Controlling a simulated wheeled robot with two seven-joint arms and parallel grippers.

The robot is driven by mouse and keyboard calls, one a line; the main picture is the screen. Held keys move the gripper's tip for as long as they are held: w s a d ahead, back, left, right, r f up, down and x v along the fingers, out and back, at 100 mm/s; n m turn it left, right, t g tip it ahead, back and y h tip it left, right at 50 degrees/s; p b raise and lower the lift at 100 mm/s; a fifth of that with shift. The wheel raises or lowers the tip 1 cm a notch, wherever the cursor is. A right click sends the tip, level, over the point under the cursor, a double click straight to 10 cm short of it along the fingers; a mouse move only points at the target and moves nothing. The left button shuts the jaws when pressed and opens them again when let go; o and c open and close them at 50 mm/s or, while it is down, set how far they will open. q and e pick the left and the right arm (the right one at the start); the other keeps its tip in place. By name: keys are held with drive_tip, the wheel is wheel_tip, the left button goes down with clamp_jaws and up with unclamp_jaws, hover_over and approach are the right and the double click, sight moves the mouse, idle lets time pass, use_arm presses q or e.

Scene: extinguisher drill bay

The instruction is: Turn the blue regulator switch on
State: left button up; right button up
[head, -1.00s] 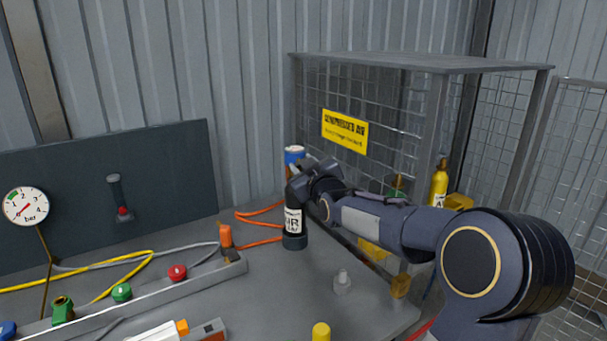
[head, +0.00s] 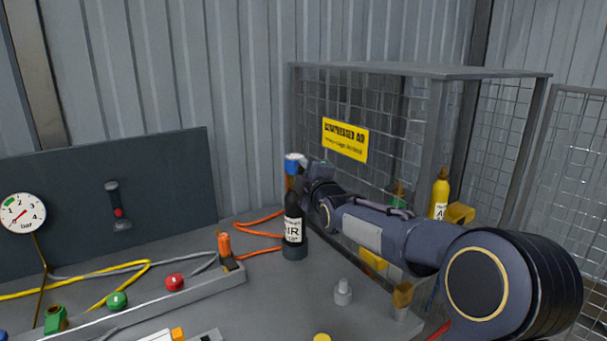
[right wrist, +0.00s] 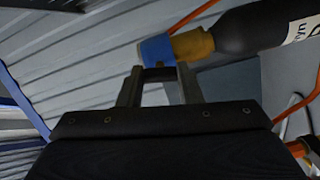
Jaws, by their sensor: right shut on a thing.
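A black bottle labelled AIR (head: 294,218) stands upright on the grey bench. On its brass-coloured neck (right wrist: 192,44) sits the blue regulator switch (head: 294,157), which also shows in the right wrist view (right wrist: 155,49). My right gripper (head: 302,168) reaches in from the right at the bottle's top. In the right wrist view its two fingers (right wrist: 160,72) come up to the blue switch and are shut on it. The fingertips' contact is partly hidden in the head view. My left gripper is not in view.
A mesh cage with a yellow sign (head: 345,140) stands behind my right arm. An orange hose (head: 262,233) runs behind the bottle. A pressure gauge (head: 22,213), a rail with coloured knobs (head: 150,297) and a grey fitting (head: 343,292) are nearby.

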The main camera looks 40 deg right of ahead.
drive_tip(key=shift+n, duration=1.2)
drive_tip(key=o, duration=1)
drive_tip(key=shift+s, duration=0.1)
drive_tip(key=v, duration=0.7)
drive_tip(key=shift+s, duration=0.3)
drive_tip(key=shift+a, duration=0.1)
